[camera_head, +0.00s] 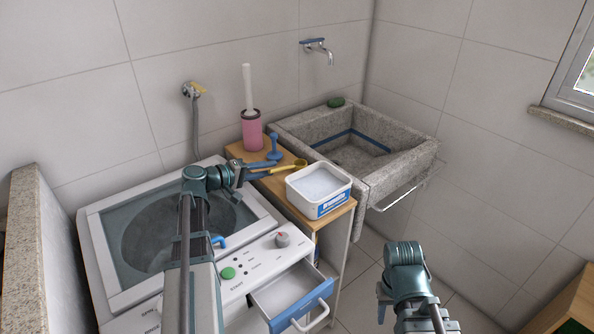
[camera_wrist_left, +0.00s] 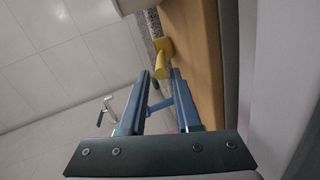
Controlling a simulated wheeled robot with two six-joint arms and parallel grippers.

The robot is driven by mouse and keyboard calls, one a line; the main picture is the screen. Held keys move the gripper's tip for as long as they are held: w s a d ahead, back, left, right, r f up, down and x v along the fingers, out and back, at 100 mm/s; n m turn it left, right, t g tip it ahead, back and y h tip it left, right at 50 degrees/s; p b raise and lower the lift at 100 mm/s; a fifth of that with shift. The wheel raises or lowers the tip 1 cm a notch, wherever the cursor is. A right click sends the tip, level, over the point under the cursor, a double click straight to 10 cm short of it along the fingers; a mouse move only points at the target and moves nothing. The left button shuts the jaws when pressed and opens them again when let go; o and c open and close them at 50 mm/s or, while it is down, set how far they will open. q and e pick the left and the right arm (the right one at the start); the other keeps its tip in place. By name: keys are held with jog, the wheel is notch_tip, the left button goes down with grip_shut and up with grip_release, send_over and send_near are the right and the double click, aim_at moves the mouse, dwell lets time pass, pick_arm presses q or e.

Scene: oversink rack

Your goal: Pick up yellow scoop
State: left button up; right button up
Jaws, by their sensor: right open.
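The yellow scoop (camera_head: 287,167) lies on the narrow wooden shelf, its handle pointing left toward my left gripper. My left gripper (camera_head: 262,169) is low over the shelf, with its fingers pointing at the scoop. In the left wrist view the fingers (camera_wrist_left: 160,76) are apart, and the yellow scoop (camera_wrist_left: 164,52) shows with its handle between and just beyond the tips. I cannot tell whether a finger touches it. My right gripper (camera_head: 382,302) is open near the bottom, over the floor and away from the shelf, partly hidden by its own wrist.
A white tub (camera_head: 320,190) stands in front of the scoop. A blue dumbbell-shaped object (camera_head: 273,147) and a pink brush holder (camera_head: 252,130) stand behind it. The washing machine (camera_head: 100,240) is left, with an open drawer (camera_head: 290,292). The stone sink (camera_head: 410,165) is right.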

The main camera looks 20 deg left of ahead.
aim_at(286, 168)
pick_arm(q)
jog(key=shift+w+d+f, duration=0.25)
jog(key=shift+w+d, duration=0.15)
jog(key=shift+d, duration=0.05)
jog(key=x, duration=0.1)
jog(key=b+x, duration=0.1)
jog(key=x, duration=0.1)
jog(key=shift+d+f+b, duration=0.25)
jog(key=shift+d+b, duration=0.05)
jog(key=shift+d, duration=0.05)
jog(key=shift+w+d, duration=0.15)
jog(key=shift+w, duration=0.15)
grip_shut()
